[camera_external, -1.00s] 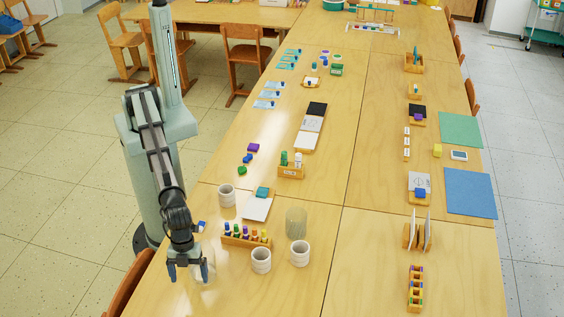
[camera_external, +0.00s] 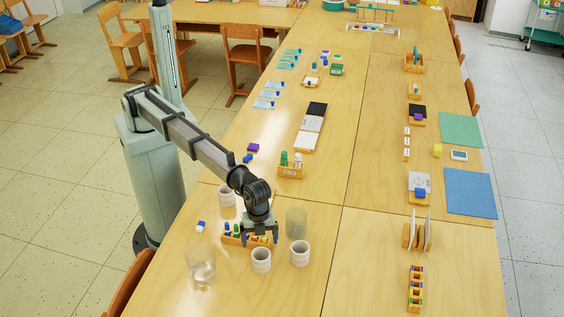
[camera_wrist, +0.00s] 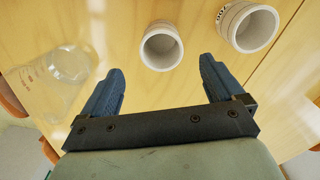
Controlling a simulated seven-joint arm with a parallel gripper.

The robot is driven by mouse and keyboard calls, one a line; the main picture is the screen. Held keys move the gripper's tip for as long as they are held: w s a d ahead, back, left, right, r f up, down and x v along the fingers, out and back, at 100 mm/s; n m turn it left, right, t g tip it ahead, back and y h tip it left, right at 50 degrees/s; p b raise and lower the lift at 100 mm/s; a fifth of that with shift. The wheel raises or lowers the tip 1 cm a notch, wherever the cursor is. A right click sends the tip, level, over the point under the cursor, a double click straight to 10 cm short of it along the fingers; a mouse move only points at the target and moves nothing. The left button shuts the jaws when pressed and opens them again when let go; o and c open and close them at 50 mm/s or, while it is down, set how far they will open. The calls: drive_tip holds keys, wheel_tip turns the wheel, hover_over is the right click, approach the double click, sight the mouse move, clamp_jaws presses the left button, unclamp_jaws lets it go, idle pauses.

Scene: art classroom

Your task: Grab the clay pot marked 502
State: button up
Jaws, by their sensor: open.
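Three pale clay pots with ringed sides stand upright on the near table. In the external view one pot (camera_external: 261,260) is front centre, one (camera_external: 300,252) is just right of it, and one (camera_external: 227,196) is behind, partly hidden by my arm. My gripper (camera_external: 260,239) is above and slightly behind the front centre pot. In the wrist view my gripper (camera_wrist: 160,68) is open and empty, with one pot (camera_wrist: 161,47) between and beyond the fingertips. A second pot (camera_wrist: 247,25) at upper right carries a dark marking that I cannot read fully.
A clear glass vessel (camera_external: 202,267) stands left of the pots. A tall glass cylinder (camera_external: 296,223) is behind the right pot. A wooden rack of coloured pieces (camera_external: 230,239) lies partly under my gripper.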

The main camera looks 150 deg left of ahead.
sight(261, 259)
wheel_tip(261, 259, down, 11)
drive_tip(key=shift+w+r, duration=0.15)
drive_tip(key=c, duration=1.1)
drive_tip(key=shift+r, duration=0.1)
